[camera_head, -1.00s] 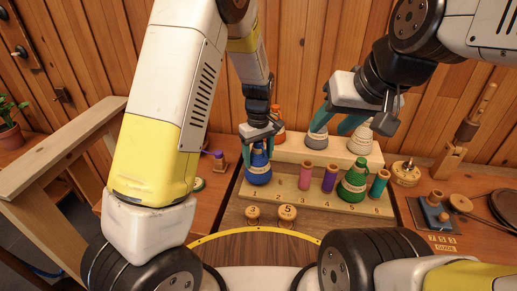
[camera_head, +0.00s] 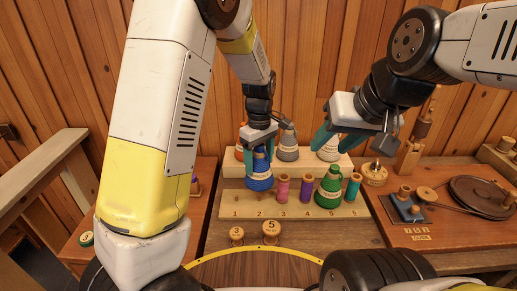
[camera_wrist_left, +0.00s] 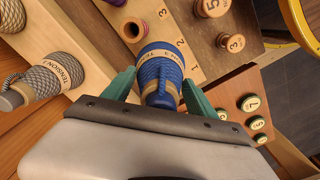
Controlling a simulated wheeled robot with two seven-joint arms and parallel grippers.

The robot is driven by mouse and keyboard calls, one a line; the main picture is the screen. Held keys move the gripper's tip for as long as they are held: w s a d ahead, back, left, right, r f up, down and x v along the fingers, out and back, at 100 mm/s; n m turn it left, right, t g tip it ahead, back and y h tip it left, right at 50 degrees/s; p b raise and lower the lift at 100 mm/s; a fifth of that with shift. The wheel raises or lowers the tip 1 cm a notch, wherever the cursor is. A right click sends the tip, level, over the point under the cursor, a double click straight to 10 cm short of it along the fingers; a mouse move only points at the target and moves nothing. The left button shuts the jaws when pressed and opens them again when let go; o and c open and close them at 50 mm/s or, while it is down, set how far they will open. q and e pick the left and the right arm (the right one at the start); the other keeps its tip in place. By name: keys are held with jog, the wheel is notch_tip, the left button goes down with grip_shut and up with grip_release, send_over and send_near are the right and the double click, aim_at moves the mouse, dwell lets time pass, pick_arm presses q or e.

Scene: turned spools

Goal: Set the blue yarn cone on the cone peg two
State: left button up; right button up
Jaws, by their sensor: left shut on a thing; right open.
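The blue yarn cone (camera_head: 259,172) is upright between the fingers of my left gripper (camera_head: 259,153), which is shut on its upper part. It is over the numbered peg board (camera_head: 320,211), in line with the number 2 and left of the pink spool (camera_head: 283,188). In the left wrist view the cone (camera_wrist_left: 160,70) sits between my green fingertips (camera_wrist_left: 158,92), beside the printed 2 and 1. The cone hides peg two, so I cannot tell whether it touches the board. My right gripper (camera_head: 340,140) is open and empty, in front of the back shelf.
A purple spool (camera_head: 307,189), green cone (camera_head: 328,190) and teal spool (camera_head: 353,187) stand on the board to the right. Grey (camera_head: 288,147) and white (camera_head: 330,150) cones are on the raised back shelf. Numbered wooden knobs (camera_head: 271,230) are in front.

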aim_at(259, 173)
pick_arm(q)
jog(key=shift+f, duration=2.6)
jog(key=shift+f, duration=0.1)
jog(key=shift+f, duration=0.85)
jog(key=shift+f, duration=0.55)
jog(key=o, duration=1.6)
jog(key=shift+r, duration=5.45)
